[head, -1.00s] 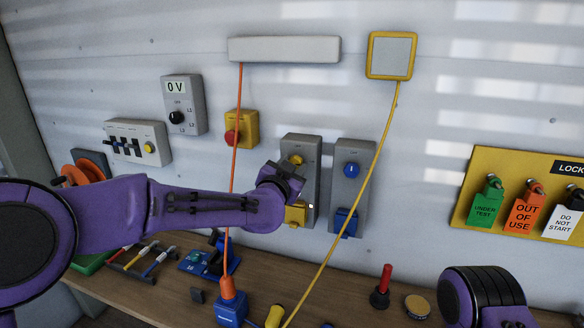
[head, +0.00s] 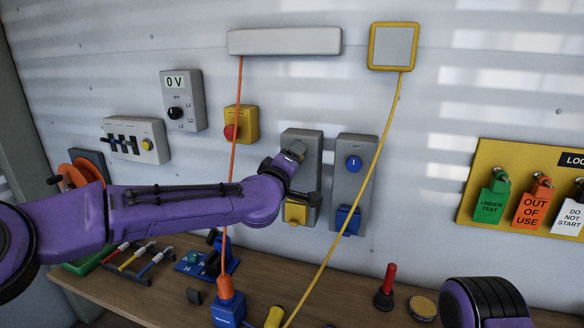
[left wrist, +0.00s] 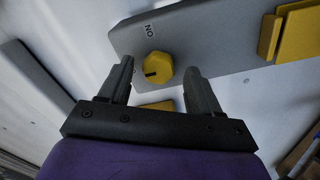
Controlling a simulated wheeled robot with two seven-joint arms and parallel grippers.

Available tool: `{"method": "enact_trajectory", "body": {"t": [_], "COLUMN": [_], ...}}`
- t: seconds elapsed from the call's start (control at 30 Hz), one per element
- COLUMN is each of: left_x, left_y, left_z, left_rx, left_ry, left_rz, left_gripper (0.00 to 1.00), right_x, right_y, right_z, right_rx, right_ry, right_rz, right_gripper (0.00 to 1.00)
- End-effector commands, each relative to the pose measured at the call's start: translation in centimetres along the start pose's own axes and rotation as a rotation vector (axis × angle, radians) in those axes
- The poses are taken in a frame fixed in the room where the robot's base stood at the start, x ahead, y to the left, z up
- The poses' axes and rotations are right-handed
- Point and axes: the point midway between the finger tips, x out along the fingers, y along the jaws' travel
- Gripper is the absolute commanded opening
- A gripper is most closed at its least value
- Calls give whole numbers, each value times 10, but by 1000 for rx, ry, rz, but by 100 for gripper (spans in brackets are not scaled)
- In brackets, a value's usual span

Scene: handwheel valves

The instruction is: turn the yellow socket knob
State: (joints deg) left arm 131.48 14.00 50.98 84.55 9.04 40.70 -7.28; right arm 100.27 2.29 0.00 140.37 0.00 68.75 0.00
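The yellow socket knob (left wrist: 158,68) sits on a grey socket box (left wrist: 222,42), which is left of the blue-knobbed box in the head view (head: 313,140). A dark mark shows on the knob's face, and an "ON" label is beside it. My left gripper (left wrist: 160,70) is open, with one fingertip on each side of the knob in the left wrist view. I cannot tell whether the fingers touch it. In the head view the gripper (head: 297,160) covers most of the knob. The yellow socket cover (head: 296,213) is below. My right gripper is not visible.
A blue-knobbed grey box (head: 349,185) stands close on the right. An orange cable (head: 233,150) hangs behind my left forearm, and a yellow cable (head: 372,165) crosses the right box. A yellow box with a red button (head: 232,131) is to the left.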

Motion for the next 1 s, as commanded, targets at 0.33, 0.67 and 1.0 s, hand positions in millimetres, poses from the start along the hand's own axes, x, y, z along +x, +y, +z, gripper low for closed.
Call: {"method": "enact_trajectory", "body": {"t": [0.33, 0.67, 1.0], "left_x": [-12, -51, -60], "left_y": [0, 0, 0], "left_z": [0, 0, 0], "left_rx": [6, 7, 6], "left_ry": [0, -1, 0], "left_rz": [2, 1, 0], "left_gripper": [63, 63, 63], "right_x": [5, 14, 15], "right_y": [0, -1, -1], "right_z": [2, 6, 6], "right_rx": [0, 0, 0], "right_ry": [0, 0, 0], "right_rz": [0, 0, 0], "right_gripper": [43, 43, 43]}}
